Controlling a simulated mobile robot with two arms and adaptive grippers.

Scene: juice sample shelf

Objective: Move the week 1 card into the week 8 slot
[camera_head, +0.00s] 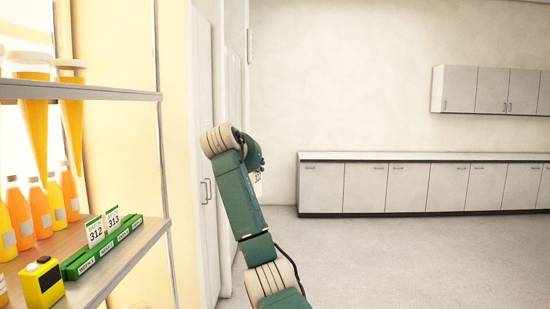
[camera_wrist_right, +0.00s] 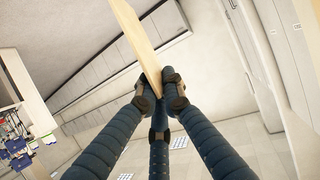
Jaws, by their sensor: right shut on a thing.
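My right gripper (camera_head: 257,158) is out over the open floor, right of the shelf, partly hidden behind my own wrist. In the right wrist view its fingers (camera_wrist_right: 158,97) are shut on a thin, pale card (camera_wrist_right: 136,38), seen nearly edge-on. A small white part of this card (camera_head: 257,187) shows below the gripper in the head view; its print is unreadable. A green slotted holder (camera_head: 103,250) with week labels stands on the shelf. Two upright white and green cards, 312 (camera_head: 95,232) and 313 (camera_head: 113,220), stand in it. My left gripper is not in view.
The shelf board (camera_head: 128,262) has a metal front edge. A yellow device (camera_head: 42,284) stands left of the holder, and several juice bottles (camera_head: 38,207) stand behind. Cone-shaped containers (camera_head: 33,130) hang from the upper board. Floor is free before the far cabinets (camera_head: 420,187).

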